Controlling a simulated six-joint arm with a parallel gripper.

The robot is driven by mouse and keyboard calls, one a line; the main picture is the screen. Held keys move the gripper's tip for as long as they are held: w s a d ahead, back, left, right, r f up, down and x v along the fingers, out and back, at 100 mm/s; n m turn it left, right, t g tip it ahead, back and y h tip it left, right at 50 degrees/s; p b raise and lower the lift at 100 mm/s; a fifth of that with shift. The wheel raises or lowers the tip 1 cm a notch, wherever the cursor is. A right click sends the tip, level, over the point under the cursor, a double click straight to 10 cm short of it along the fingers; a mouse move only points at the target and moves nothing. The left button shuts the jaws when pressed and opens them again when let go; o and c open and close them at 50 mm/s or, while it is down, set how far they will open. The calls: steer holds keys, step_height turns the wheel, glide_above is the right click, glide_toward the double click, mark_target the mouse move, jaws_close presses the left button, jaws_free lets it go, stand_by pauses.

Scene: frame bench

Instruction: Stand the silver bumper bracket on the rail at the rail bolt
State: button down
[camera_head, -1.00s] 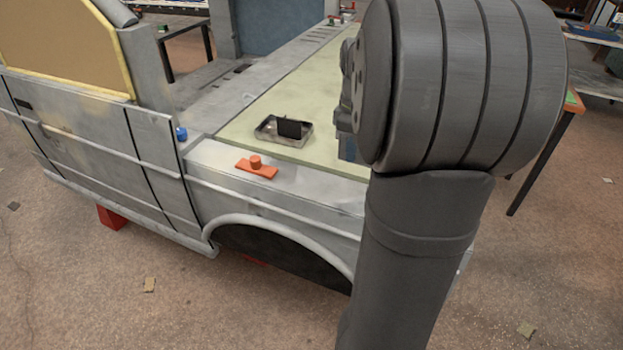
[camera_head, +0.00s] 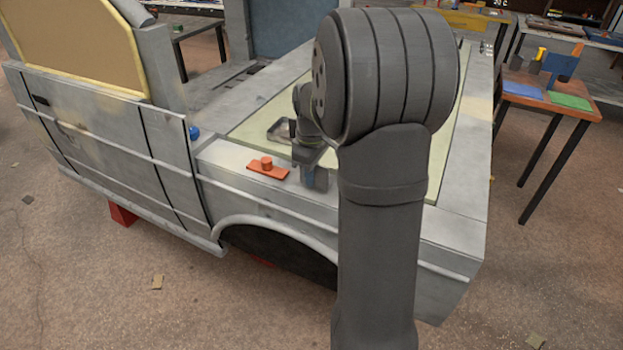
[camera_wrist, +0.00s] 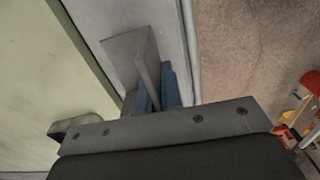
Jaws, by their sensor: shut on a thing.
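The silver bumper bracket (camera_wrist: 124,58) shows in the wrist view as a grey angled piece with two flat faces. My gripper's blue fingers (camera_wrist: 158,90) are shut on it. In the head view my gripper (camera_head: 314,178) is low over the pale rail (camera_head: 225,158), to the right of an orange plate with a round orange stub, which looks like the rail bolt (camera_head: 267,162). The bracket cannot be made out in the head view, and the arm hides part of that area. The bolt does not show in the wrist view.
A shallow metal tray (camera_head: 275,133) on the pale green panel (camera_head: 250,125) is partly hidden by my arm. A blue knob (camera_head: 194,133) is left of the rail. A table (camera_head: 550,100) with coloured items stands at right.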

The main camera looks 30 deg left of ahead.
steer(key=shift+f, duration=0.75)
steer(key=shift+f, duration=0.1)
steer(key=c, duration=1.6)
jaws_free()
step_height(320, 180, up, 12)
steer(key=shift+r, duration=0.15)
